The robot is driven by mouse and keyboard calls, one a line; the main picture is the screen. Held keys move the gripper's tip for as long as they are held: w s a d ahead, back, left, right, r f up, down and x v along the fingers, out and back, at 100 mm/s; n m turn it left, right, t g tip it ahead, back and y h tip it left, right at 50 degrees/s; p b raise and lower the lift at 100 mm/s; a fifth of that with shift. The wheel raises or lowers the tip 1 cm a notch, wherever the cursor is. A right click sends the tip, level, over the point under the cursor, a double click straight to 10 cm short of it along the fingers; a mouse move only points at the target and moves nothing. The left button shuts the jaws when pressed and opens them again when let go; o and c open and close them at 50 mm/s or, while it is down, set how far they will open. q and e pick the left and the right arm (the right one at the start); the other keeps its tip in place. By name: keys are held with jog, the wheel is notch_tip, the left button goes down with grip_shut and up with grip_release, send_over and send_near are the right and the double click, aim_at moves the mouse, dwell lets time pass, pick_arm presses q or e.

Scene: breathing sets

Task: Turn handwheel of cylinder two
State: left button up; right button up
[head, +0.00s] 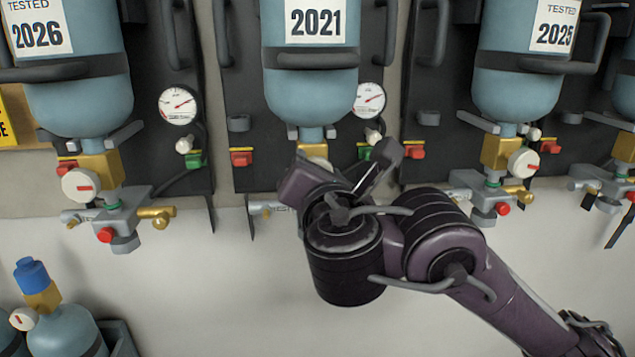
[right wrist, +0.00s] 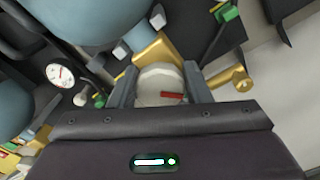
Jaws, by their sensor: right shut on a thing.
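The middle cylinder (head: 305,92), labelled 2021, hangs on a dark wall panel, with a brass valve block below it. Its round white handwheel (right wrist: 160,85), with a red mark, sits in front of the brass valve (right wrist: 157,52) in the right wrist view. My right gripper (right wrist: 160,88) is shut on this handwheel, with one grey finger on each side of it. In the head view my right wrist and gripper (head: 322,172) cover most of the handwheel and the fittings below it. My left gripper is out of view.
Cylinders labelled 2026 (head: 75,95) and 2025 (head: 515,92) hang on either side, each with its own white handwheel and fittings. A pressure gauge (head: 369,99) is close to the right of the middle valve. A smaller blue-capped cylinder (head: 62,330) stands at lower left. The wall below is bare.

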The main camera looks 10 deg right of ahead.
jog(key=m+b, duration=0.2)
jog(key=m, duration=0.1)
jog(key=m+b, duration=0.1)
jog(key=m, duration=0.1)
jog(key=shift+d+f, duration=0.1)
jog(key=shift+f, duration=0.2)
jog(key=shift+m+b, duration=1)
jog(key=shift+m, duration=0.7)
jog(key=o, duration=1)
jog(key=shift+r, duration=0.1)
jog(key=s, duration=0.7)
jog(key=shift+s, duration=0.4)
